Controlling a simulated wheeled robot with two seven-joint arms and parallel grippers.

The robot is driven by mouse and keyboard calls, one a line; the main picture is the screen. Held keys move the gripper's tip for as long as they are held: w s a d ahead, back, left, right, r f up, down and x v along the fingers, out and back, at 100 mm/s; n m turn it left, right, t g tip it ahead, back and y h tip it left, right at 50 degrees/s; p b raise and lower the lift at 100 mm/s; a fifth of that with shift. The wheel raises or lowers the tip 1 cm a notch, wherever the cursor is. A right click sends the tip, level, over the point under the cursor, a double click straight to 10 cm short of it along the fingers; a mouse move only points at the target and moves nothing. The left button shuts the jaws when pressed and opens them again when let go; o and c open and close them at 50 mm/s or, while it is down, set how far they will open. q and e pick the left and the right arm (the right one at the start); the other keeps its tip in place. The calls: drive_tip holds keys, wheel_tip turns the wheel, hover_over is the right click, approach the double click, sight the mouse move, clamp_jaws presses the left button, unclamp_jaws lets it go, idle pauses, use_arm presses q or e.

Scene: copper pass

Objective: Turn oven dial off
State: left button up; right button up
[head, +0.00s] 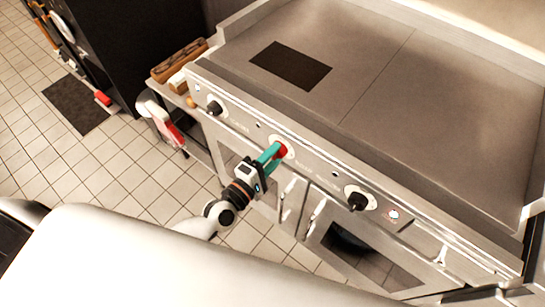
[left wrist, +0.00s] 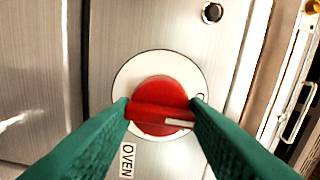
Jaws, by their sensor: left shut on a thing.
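The red oven dial (head: 282,149) sits on the steel front panel of the range in the head view. In the left wrist view the dial (left wrist: 158,90) is on a round white plate, with an OVEN label (left wrist: 127,160) beside it. Its raised grip bar lies roughly across the picture, with a white mark toward the right end. My left gripper (head: 271,154), with green fingers, is shut on the dial's bar, one finger at each end. My right gripper is in neither view.
Oven doors with handles (head: 313,216) lie below. The flat griddle top (head: 400,85) is behind, mostly bare. Tiled floor is open at left.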

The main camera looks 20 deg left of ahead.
use_arm(q)
drive_tip(key=shift+n, duration=0.3)
drive_tip(key=o, duration=1)
drive_tip(key=shift+c, duration=0.2)
drive_tip(key=shift+s, duration=0.1)
drive_tip(key=b+v, duration=0.2)
drive_tip(key=v, duration=1)
